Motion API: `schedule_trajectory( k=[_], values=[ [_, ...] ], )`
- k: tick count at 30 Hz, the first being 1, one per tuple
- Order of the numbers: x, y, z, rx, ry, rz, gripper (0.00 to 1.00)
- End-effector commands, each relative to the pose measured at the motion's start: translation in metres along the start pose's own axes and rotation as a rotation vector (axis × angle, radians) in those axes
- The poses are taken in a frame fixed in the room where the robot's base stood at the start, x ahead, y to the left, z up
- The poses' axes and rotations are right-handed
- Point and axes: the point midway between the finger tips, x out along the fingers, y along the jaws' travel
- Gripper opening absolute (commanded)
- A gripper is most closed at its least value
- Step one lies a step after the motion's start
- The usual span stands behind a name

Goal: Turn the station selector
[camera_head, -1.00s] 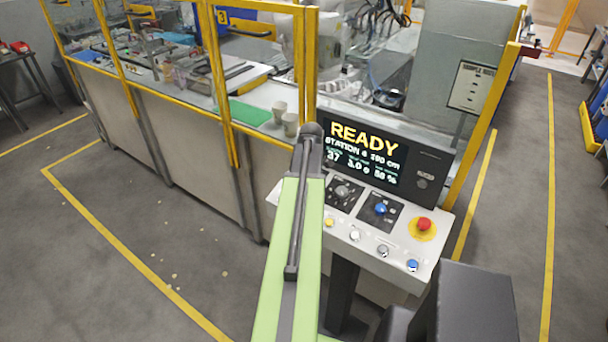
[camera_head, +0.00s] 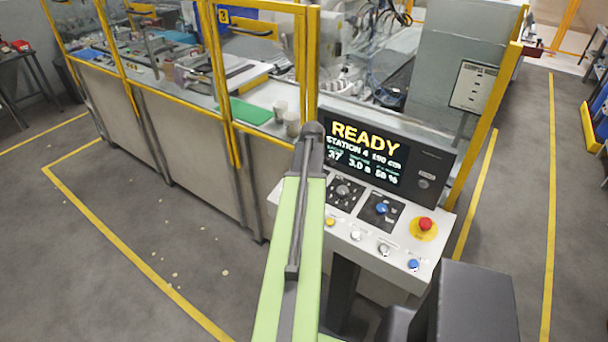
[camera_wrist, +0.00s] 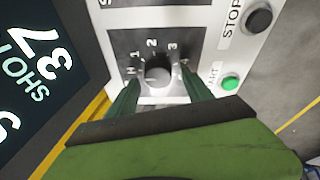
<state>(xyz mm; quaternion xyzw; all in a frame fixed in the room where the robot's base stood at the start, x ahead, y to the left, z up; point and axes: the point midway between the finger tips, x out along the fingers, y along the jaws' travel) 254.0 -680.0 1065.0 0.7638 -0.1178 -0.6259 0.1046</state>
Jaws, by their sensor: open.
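My gripper (camera_wrist: 160,88) is open, with one green finger on the left of the knob and one on the right. I cannot tell whether either finger touches it. In the head view my green arm covers part of the control panel (camera_head: 338,236), and my gripper is hidden there. The display (camera_head: 365,151) reads READY, and the station line below looks like 4.
A green START button (camera_wrist: 231,82) and a black STOP button (camera_wrist: 259,18) are close to the right of my fingers. The panel also carries a blue knob (camera_head: 381,208) and a red emergency button (camera_head: 425,224). A yellow guard frame (camera_head: 312,60) stands behind my arm.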

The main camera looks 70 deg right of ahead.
Motion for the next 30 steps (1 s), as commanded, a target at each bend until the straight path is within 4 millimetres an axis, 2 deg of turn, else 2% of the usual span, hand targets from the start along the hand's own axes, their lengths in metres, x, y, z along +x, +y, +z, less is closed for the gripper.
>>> schedule_trajectory(
  k=[5, 11, 27, 30],
  values=[
    [-0.003, 0.0, 0.0, 0.0, -0.001, 0.0, 0.59],
    [-0.026, 0.002, 0.0, 0.001, -0.001, 0.001, 0.59],
    [-0.151, 0.002, -0.003, 0.001, 0.0, 0.001, 0.59],
    [-0.168, 0.001, -0.003, 0.001, 0.0, 0.0, 0.59]
  ],
)
